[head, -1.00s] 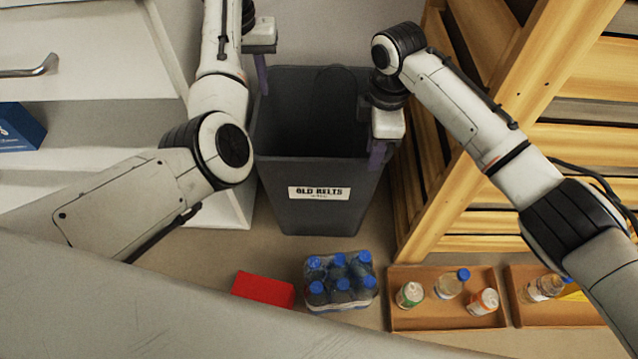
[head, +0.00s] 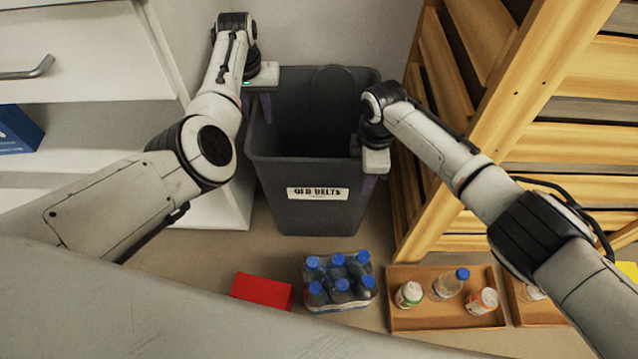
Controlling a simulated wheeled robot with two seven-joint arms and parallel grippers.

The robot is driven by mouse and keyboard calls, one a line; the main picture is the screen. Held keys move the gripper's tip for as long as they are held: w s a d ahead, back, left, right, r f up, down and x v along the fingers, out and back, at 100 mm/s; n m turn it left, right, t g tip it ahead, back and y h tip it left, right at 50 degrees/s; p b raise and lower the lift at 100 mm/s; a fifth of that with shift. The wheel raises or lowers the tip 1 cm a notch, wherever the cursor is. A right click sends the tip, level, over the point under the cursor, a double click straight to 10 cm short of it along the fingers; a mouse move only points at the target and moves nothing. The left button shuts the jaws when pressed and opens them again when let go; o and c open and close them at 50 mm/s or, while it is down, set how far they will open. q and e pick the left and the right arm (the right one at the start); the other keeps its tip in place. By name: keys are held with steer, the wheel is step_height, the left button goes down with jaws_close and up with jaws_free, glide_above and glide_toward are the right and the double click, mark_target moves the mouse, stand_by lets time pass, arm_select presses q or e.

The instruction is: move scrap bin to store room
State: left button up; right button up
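The scrap bin (head: 318,215) is a dark grey, open-topped bin labelled "OLD BELTS". It stands upright on the floor at the centre, against the back wall. My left gripper (head: 257,106) is at the bin's left rim, pointing down. Its two purple fingers show apart, one near each side of the rim; contact cannot be told. My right gripper (head: 364,180) is at the bin's right front rim, also pointing down. A purple finger shows in front of the bin, and the other is mostly hidden by the white gripper body. The store room cannot be identified.
A white drawer cabinet (head: 95,130) stands close on the left, a slatted wooden rack (head: 480,150) close on the right.

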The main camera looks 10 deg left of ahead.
arm_select(q)
jaws_close()
arm_select(e)
jaws_close()
stand_by(1.1)
arm_select(q)
steer(key=shift+w+a+r, duration=0.1)
steer(key=shift+w+r, duration=0.05)
steer(key=shift+r, duration=0.15)
arm_select(e)
steer(key=shift+a+r, duration=0.1)
steer(key=shift+r, duration=0.2)
